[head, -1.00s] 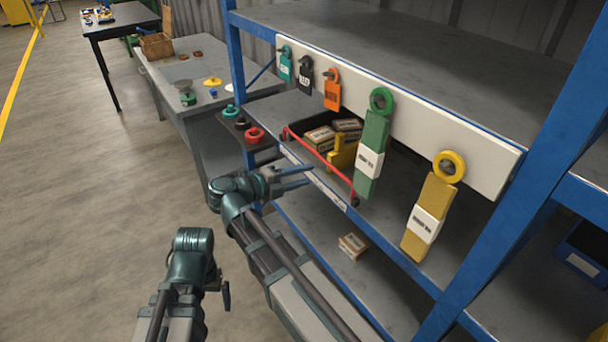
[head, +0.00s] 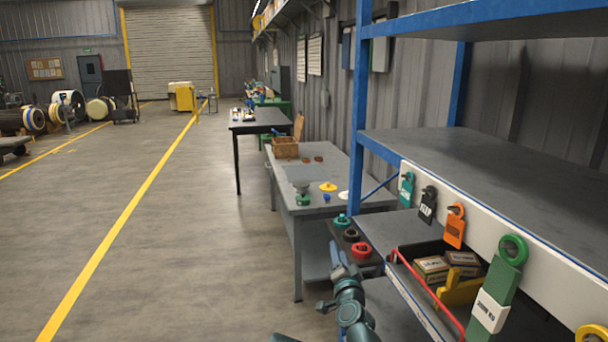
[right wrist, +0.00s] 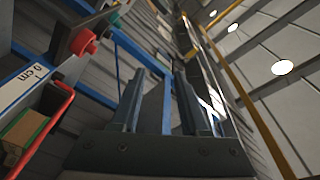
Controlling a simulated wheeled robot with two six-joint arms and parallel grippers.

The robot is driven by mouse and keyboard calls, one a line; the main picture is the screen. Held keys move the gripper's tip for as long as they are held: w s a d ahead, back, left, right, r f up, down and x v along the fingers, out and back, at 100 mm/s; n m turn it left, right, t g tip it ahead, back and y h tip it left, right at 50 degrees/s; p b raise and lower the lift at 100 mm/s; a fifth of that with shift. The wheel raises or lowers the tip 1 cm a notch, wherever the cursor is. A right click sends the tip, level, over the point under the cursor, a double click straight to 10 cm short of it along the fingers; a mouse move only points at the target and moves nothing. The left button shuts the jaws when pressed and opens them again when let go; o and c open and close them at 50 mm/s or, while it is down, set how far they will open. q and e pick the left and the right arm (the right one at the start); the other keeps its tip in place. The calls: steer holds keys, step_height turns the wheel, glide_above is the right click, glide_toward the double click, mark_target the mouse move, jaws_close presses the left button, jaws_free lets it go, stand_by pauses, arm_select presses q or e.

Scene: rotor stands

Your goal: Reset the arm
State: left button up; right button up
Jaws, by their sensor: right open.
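My right gripper (head: 342,258) is low in the middle of the head view, beside the blue rack and in front of the grey bench. Its jaws are open and empty. In the right wrist view its two fingers (right wrist: 163,100) stand apart with nothing between them. Teal, black, orange and green tags hang on the white rail (head: 540,248); the green tag (head: 495,297) is nearest. A yellow ring (head: 592,333) is cut off at the bottom edge.
The blue rack (head: 360,110) fills the right side. A red-edged bin (head: 430,285) holds small boxes and a yellow part. The grey bench (head: 335,165) stands behind.

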steer(key=s+a+f+n+g+y, duration=0.1)
steer(key=s+f+n+g+y, duration=0.1)
steer(key=s+f+n+g, duration=0.35)
steer(key=s+a+f+n+g+y, duration=0.1)
steer(key=s+a+f+n+g, duration=0.15)
steer(key=f, duration=0.65)
steer(key=s+d+f+n+g+h, duration=0.1)
steer(key=s+d+f+g, duration=0.25)
steer(key=s, duration=0.25)
steer(key=s+d+f+g+h, duration=0.2)
steer(key=s+d+g, duration=0.1)
steer(key=s+d, duration=0.15)
steer(key=s+d+f+n+g+h, duration=0.1)
steer(key=s+d+f+g, duration=0.25)
steer(key=s, duration=0.35)
steer(key=s+a+r+n+p, duration=0.1)
steer(key=s+a+r+p, duration=0.1)
steer(key=a, duration=0.3)
steer(key=s+a+r+n+h+p, duration=0.1)
steer(key=s+a+r+n+p, duration=0.1)
steer(key=a, duration=0.4)
steer(key=shift+s+a+r+n+g+p, duration=0.3)
steer(key=shift+s+r+g+p, duration=0.15)
steer(key=shift+r, duration=0.25)
